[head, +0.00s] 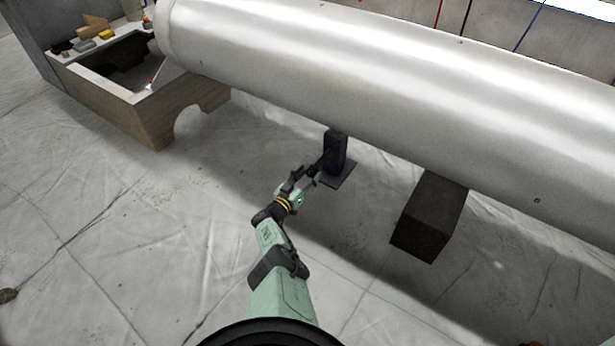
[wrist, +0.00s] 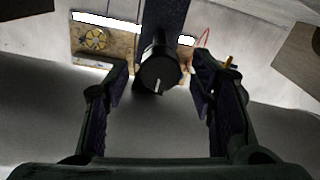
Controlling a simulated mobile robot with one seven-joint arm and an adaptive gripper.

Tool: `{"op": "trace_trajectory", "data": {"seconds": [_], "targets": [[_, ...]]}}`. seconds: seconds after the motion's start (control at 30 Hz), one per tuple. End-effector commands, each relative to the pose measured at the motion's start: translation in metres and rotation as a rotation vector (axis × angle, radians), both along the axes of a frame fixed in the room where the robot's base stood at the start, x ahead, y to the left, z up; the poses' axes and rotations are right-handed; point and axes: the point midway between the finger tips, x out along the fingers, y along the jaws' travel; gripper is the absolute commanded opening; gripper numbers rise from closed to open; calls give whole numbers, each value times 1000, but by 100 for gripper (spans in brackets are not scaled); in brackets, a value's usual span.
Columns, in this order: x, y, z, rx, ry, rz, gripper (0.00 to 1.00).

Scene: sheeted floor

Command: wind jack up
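The jack (head: 335,152) is a dark upright post on a flat dark base plate, standing beneath a large pale metal cylinder (head: 400,75). In the wrist view the jack's dark column (wrist: 166,18) comes in from the top. A round black knob (wrist: 160,72) with a short white mark on its face projects from it towards the camera. My gripper (head: 314,174) is beside the jack, on its near left side. In the wrist view my gripper (wrist: 160,84) is open, with one finger on each side of the knob and a visible gap on both sides. The contact of jack top and cylinder is hard to make out.
A dark block (head: 430,215) stands under the cylinder to the right of the jack. A wooden trestle (head: 155,120) with a curved cut-out is at the left, with small items on a ledge behind it.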

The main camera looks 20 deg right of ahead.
Motion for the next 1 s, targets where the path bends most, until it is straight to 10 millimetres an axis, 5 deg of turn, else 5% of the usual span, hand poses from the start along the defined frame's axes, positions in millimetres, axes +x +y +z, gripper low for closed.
{"op": "trace_trajectory", "data": {"seconds": [0.7,1.0], "targets": [[0,0,0,0,0,0,3],[2,9,-4,40,-35,10,3]]}}
